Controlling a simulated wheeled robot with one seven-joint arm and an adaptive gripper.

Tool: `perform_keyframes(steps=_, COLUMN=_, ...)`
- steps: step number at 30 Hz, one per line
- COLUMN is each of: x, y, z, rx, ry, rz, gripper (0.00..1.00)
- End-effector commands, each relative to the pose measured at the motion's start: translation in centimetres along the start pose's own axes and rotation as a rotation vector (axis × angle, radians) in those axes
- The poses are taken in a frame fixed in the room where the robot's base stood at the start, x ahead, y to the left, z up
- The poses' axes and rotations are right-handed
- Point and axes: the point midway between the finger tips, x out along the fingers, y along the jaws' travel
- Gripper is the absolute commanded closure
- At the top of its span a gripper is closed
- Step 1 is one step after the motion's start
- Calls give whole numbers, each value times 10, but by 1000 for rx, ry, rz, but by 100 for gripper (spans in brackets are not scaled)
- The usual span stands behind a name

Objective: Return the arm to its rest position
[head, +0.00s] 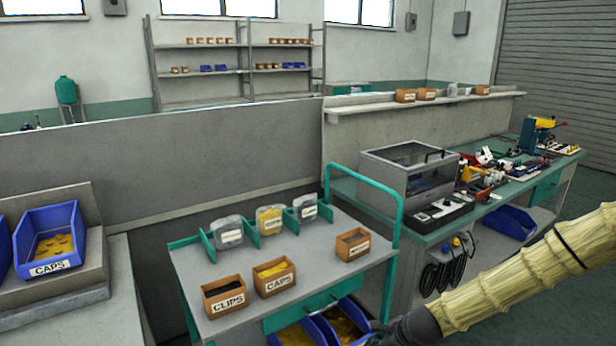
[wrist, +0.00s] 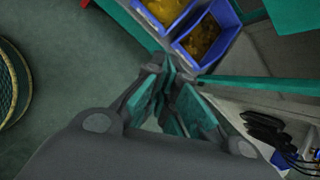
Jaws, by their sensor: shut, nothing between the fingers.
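My arm (head: 530,275) reaches in from the right edge of the head view in a pale ribbed sleeve. Its dark end runs down to the bottom edge, and the fingers are out of that view. In the wrist view my gripper (wrist: 168,98) shows teal finger pads, shut with nothing held. It hangs in front of the cart's lower level, close to two blue bins (wrist: 212,35) with yellowish contents. It looks apart from them, though the gap is hard to judge.
A cart (head: 225,278) with a green handle (head: 368,182) carries boxes labelled CLIPS (head: 226,297) and CAPS (head: 274,277). A workbench (head: 440,233) with a clear-lidded machine (head: 408,178) stands to its right. Black cables (head: 446,272) hang below it. Open floor (wrist: 75,75) lies left in the wrist view.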

Motion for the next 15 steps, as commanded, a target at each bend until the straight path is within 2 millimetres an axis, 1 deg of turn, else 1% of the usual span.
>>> perform_keyframes(steps=1, x=9, y=27, z=-14, rx=-101, ry=37, rz=27, gripper=100)
perform_keyframes(steps=3, x=18, y=58, z=-33, rx=-243, ry=79, rz=60, gripper=100)
perform_keyframes(steps=5, x=23, y=84, z=-49, rx=-365, ry=110, rz=92, gripper=100)
perform_keyframes(steps=6, x=26, y=101, z=-60, rx=-446, ry=128, rz=114, gripper=100)
perform_keyframes(steps=8, x=28, y=126, z=-77, rx=-567, ry=152, rz=150, gripper=100)
perform_keyframes(steps=9, x=29, y=142, z=-88, rx=-647, ry=165, rz=174, gripper=100)
perform_keyframes(steps=11, x=28, y=164, z=-104, rx=-768, ry=181, rz=213, gripper=100)
perform_keyframes(steps=12, x=27, y=180, z=-115, rx=-848, ry=190, rz=241, gripper=100)
perform_keyframes(steps=14, x=24, y=201, z=-131, rx=-968, ry=199, rz=281, gripper=100)
perform_keyframes(steps=15, x=21, y=215, z=-142, rx=-1047, ry=201, rz=310, gripper=100)
